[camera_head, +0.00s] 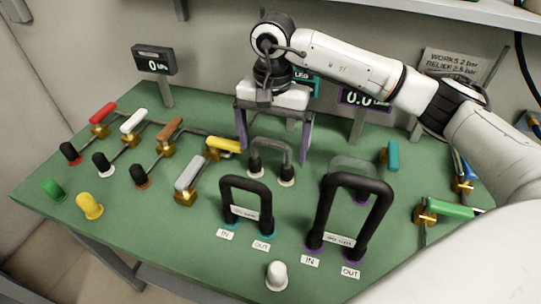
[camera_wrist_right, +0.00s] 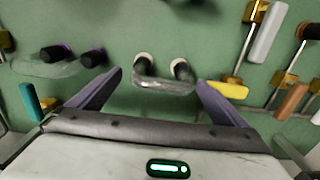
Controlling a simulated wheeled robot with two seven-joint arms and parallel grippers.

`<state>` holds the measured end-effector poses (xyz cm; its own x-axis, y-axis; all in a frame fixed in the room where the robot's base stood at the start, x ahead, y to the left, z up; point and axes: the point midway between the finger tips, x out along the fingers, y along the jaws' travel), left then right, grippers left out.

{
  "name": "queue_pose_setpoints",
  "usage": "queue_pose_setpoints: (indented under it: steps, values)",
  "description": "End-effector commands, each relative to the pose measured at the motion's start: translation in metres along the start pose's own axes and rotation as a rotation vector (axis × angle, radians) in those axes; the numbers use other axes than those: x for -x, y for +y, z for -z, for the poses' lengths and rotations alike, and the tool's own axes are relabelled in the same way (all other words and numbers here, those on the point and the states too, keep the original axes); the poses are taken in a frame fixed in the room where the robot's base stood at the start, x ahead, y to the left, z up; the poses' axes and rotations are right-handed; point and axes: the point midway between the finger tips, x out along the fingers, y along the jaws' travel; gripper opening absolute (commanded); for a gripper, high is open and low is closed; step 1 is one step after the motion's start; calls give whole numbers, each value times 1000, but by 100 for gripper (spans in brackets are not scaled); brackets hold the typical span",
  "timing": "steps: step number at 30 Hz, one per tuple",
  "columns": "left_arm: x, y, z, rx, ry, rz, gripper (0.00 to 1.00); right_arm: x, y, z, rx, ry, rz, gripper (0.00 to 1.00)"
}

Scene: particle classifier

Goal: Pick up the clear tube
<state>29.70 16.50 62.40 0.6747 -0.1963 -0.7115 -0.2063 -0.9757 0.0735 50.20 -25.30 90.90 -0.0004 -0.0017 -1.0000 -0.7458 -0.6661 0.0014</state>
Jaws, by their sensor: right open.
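A clear, greyish U-shaped tube (camera_head: 290,146) stands on two white-collared ports in the middle of the green table. In the right wrist view this tube (camera_wrist_right: 165,86) lies between my finger tips, with gaps at both sides. My right gripper (camera_head: 272,150) is open above and around it, pointing down; it also shows in the right wrist view (camera_wrist_right: 160,80). Another clear tube (camera_head: 352,162), on purple-collared ports, stands to the right, partly behind a large black handle-shaped tube; it shows at the left of the wrist view (camera_wrist_right: 45,68). My left gripper is out of view.
Black U-shaped tubes, one smaller (camera_head: 245,187) and one larger (camera_head: 348,185), stand in front. A yellow-handled valve (camera_head: 226,145) is close to the left finger. Several coloured valves fill the left side. A gauge (camera_head: 153,60) stands at the back.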

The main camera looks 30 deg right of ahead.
Motion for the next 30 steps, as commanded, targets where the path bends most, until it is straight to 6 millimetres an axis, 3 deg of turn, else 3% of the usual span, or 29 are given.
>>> queue_pose_setpoints:
  steps: [9,18,19,25,30]
  values:
    - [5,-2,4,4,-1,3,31,-43,-3,-2,-2,-3,-1,97]
    - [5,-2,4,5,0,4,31,-49,-3,-2,-1,-1,1,97]
    - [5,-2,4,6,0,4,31,-49,-3,-2,-1,-1,1,95]
    - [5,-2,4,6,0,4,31,-49,-3,-2,-1,-1,1,62]
    - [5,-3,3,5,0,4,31,-48,-4,-2,-1,-1,2,62]
